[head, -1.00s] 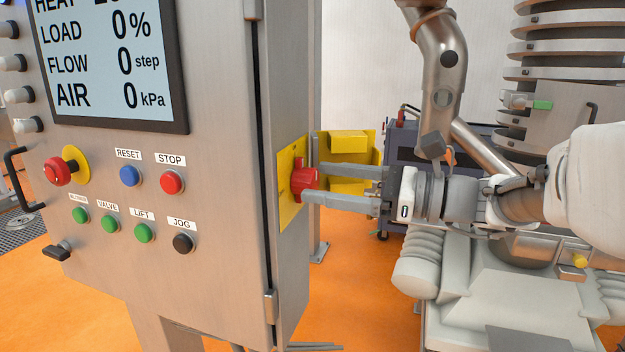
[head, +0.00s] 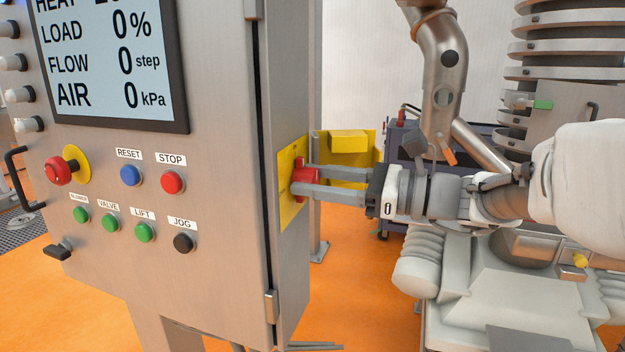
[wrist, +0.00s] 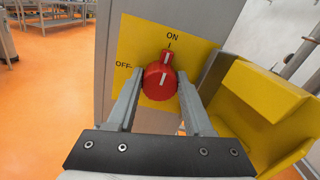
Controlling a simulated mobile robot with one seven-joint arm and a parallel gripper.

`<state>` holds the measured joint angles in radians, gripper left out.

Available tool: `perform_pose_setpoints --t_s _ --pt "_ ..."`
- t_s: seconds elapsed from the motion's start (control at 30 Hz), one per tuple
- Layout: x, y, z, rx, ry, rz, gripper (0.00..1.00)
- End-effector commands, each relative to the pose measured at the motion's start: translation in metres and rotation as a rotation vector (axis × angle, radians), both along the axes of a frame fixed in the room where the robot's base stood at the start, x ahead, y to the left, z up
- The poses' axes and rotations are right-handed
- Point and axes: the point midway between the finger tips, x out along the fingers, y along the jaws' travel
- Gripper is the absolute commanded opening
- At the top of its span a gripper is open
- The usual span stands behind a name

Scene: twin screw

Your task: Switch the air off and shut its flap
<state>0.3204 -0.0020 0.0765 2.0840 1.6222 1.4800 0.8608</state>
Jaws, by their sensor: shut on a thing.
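The red air knob (head: 301,176) sits on a yellow plate (head: 289,209) on the side of the grey cabinet. In the wrist view the knob (wrist: 160,84) has its pointer up at the ON mark; OFF is to its left. My gripper (head: 305,178) is shut on the knob, one finger on each side. The yellow flap (head: 348,143) stands open beyond the knob, to the right of the plate. In the wrist view the flap (wrist: 262,98) is a hollow yellow cover close to my right finger.
The cabinet front (head: 215,215) carries a display reading AIR 0 kPa, several buttons and a red emergency knob (head: 58,171). A dark cart (head: 400,150) and metal pipes stand behind my arm. Orange floor (head: 350,285) is open below the gripper.

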Motion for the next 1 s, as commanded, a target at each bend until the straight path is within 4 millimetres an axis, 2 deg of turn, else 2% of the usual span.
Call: perform_pose_setpoints --t_s 0.27,0.47,1.0 --pt "-0.0002 0.0000 -0.0013 -0.011 -0.029 0.000 0.00" --pt "-0.0009 0.0007 -0.0034 -0.044 -0.120 0.001 0.00" --pt "-0.0021 0.0009 -0.0074 -0.211 -0.580 0.001 0.00"
